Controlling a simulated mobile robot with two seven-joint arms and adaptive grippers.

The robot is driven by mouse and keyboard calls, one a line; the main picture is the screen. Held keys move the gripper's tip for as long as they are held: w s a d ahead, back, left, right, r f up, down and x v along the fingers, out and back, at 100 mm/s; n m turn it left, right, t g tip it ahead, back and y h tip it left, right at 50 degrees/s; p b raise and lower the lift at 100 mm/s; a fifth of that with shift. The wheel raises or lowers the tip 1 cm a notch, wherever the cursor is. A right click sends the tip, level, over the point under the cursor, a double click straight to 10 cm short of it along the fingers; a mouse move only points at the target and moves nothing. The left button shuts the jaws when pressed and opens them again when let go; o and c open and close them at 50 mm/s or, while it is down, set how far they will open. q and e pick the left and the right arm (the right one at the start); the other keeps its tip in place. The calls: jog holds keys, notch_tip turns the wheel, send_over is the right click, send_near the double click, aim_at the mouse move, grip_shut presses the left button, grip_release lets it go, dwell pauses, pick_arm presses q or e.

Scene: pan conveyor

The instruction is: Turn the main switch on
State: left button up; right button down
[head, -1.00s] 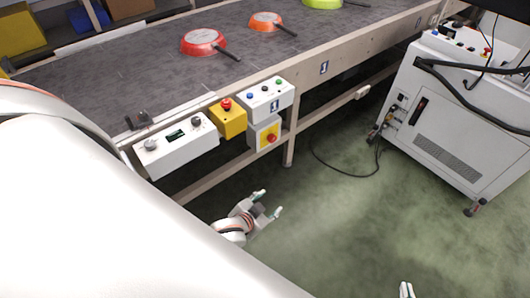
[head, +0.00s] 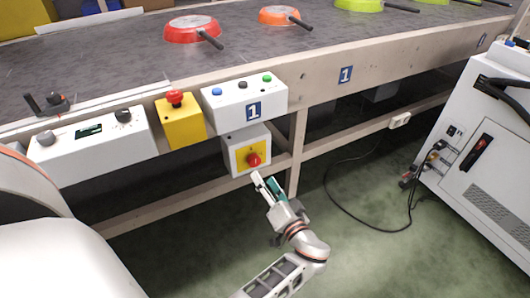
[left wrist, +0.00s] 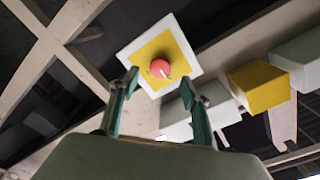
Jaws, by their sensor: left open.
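The main switch (head: 253,159) is a red rotary knob on a yellow plate, on the front of a white box (head: 235,141) under the conveyor's edge. In the left wrist view the red knob (left wrist: 160,68) shows a small pale mark, and its yellow plate (left wrist: 176,49) is tilted in the picture. My left gripper (head: 264,180) is open and empty, just below and in front of the switch. In the left wrist view its fingertips (left wrist: 158,85) are either side of the knob's lower area; contact cannot be told. My right gripper is out of view.
Close above are a white button box (head: 243,98) and a yellow box with a red emergency button (head: 175,97). A white control panel (head: 93,146) is at left. Pans (head: 190,29) lie on the conveyor.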

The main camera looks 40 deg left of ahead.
aim_at(255, 163)
pick_arm(q)
jog(key=x, duration=0.6)
jog(key=shift+w+a+r, duration=0.25)
jog(key=shift+r, duration=0.1)
jog(key=shift+w+a, duration=0.25)
jog(key=shift+a, duration=0.3)
jog(key=c, duration=1.1)
